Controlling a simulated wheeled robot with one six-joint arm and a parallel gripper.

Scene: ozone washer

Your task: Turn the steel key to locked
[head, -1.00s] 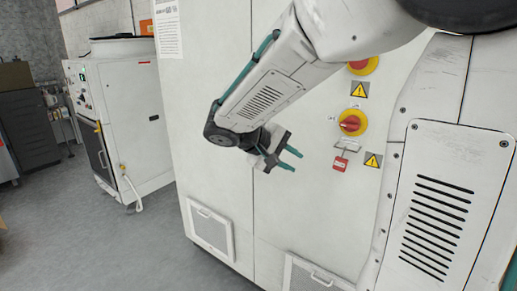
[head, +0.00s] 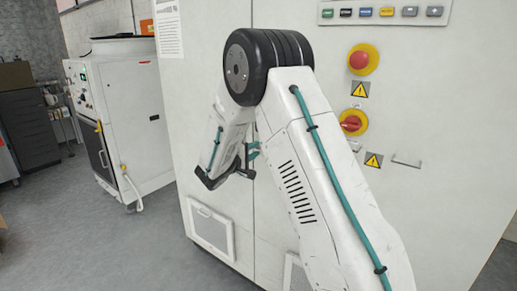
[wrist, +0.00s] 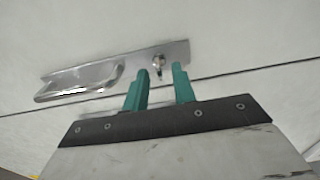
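In the wrist view, a small steel key (wrist: 158,63) stands in a lock near the right end of a metal plate (wrist: 175,50) with a silver handle (wrist: 85,83). My gripper (wrist: 161,77) has its two teal fingers spread apart with a clear gap. The key shows just beyond the tips, within that gap, and nothing is gripped. I cannot tell which position the key is in. In the head view, my gripper (head: 253,151) is close to the front of the white cabinet (head: 212,90); the key cannot be made out there.
A red emergency button (head: 359,60), a red-and-yellow rotary switch (head: 351,123) and a row of buttons (head: 385,12) are on the cabinet, right of my gripper. A white machine (head: 115,110) stands at left. Grey floor (head: 75,225) between is clear.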

